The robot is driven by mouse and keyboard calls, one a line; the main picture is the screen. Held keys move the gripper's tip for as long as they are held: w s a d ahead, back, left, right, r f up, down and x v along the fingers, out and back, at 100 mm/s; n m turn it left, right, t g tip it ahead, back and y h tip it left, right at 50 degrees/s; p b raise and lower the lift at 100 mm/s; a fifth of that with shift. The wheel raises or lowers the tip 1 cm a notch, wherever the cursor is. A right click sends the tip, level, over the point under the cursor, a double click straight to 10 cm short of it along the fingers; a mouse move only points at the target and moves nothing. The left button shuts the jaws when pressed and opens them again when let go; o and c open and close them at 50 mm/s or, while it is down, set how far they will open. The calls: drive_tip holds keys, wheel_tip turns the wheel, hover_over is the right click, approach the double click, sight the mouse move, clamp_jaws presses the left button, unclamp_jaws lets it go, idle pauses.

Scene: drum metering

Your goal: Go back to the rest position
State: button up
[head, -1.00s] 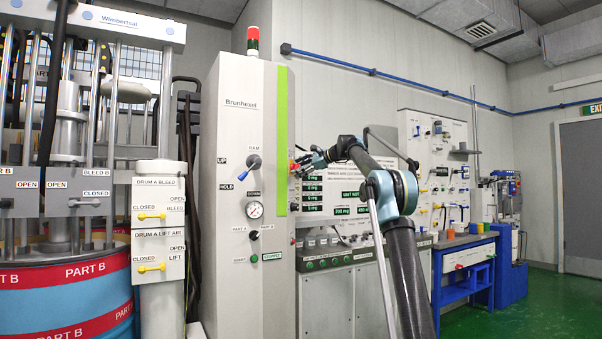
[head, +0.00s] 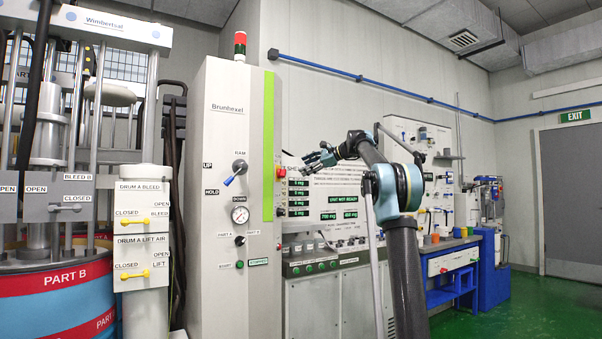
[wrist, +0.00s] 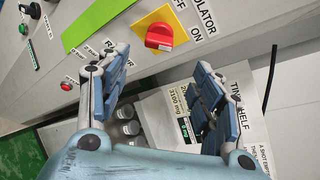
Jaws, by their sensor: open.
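My gripper (head: 312,160) shows in the head view, to the right of the tall grey cabinet (head: 228,100) and in front of the display panel (head: 345,199). In the wrist view my gripper (wrist: 160,85) has its two blue-grey fingers spread apart, with nothing between the tips. A red rotary knob (wrist: 159,36) on a yellow plate, labelled as an isolator, is beyond the fingertips and apart from them. My arm is bent, with the elbow raised at the right of centre in the head view.
Part B drum (head: 65,290) and its press frame stand at the left. A low grey console (head: 330,262) with green buttons is below the panel. A blue bench (head: 455,290) is farther right. Green floor (head: 540,308) is open at the lower right, before a grey door (head: 572,200).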

drive_tip(key=shift+s+d, duration=0.1)
drive_tip(key=shift+s, duration=0.05)
idle(0.4)
drive_tip(key=s+d+f+n+g+h, duration=0.1)
drive_tip(key=s+d+f+n+h, duration=0.15)
drive_tip(key=s+f, duration=0.75)
drive_tip(key=s+d+f+n+g+h, duration=0.1)
drive_tip(key=s+d+f+n+h, duration=0.15)
drive_tip(key=s+f, duration=0.75)
drive_tip(key=s+d+f+n+g+h, duration=0.1)
drive_tip(key=s+d+f+n+h, duration=0.2)
drive_tip(key=s+f, duration=0.7)
drive_tip(key=s+d+f+n+h, duration=0.1)
drive_tip(key=s+d+f, duration=0.3)
drive_tip(key=s+f, duration=0.6)
drive_tip(key=s+d+f+n+g+h, duration=0.1)
drive_tip(key=s+d+f, duration=0.4)
drive_tip(key=s+f, duration=0.6)
drive_tip(key=s+d+f+n+h, duration=0.3)
drive_tip(key=s+d+f+n, duration=0.1)
drive_tip(key=s+f, duration=0.7)
drive_tip(key=shift+s+d+g, duration=0.15)
drive_tip(key=shift+d+g, duration=0.15)
drive_tip(key=shift+d, duration=0.2)
drive_tip(key=shift+f, duration=0.1)
drive_tip(key=shift+w+f, duration=0.2)
drive_tip(key=shift+w, duration=0.3)
